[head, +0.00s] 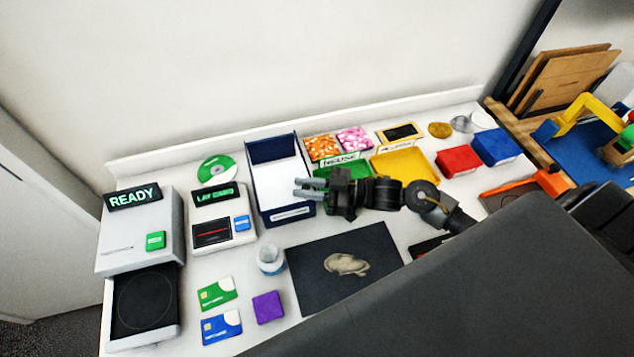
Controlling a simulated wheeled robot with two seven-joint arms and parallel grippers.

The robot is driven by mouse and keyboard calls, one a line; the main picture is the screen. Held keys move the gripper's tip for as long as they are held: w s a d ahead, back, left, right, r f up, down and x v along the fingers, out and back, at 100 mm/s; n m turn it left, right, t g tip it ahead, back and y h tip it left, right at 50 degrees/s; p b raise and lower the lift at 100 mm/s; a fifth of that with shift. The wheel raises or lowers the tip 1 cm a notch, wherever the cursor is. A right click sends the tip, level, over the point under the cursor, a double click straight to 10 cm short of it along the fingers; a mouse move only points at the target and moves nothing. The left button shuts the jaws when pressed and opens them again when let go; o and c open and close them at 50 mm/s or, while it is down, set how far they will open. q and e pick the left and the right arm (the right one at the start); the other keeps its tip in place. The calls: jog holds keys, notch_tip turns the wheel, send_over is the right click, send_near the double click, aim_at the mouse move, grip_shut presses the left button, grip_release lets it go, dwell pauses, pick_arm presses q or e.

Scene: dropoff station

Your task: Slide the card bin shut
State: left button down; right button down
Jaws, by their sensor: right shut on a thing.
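A navy open-topped bin (264,197) with a pale inside and a white label on its front stands at the back middle of the table; I take it for the card bin. My right gripper (308,188) reaches in from the right, its fingers pointing left at the bin's right wall. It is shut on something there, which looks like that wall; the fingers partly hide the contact. A green card (216,294) and a blue card (221,328) lie flat at the front left. My left gripper is not in view.
Left of the bin stand a card reader (222,236) and a READY machine (135,235) with its black tray out. A small jar (270,260) stands before the bin, beside a dark mat (310,290). Green and yellow trays (405,166) lie right, close to my gripper.

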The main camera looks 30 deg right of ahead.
jog(key=shift+s+f, duration=0.1)
jog(key=c, duration=1.5)
grip_release()
jog(key=shift+s+a, duration=0.1)
jog(key=shift+s, duration=0.05)
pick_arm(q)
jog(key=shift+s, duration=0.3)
pick_arm(e)
jog(key=shift+o, duration=0.5)
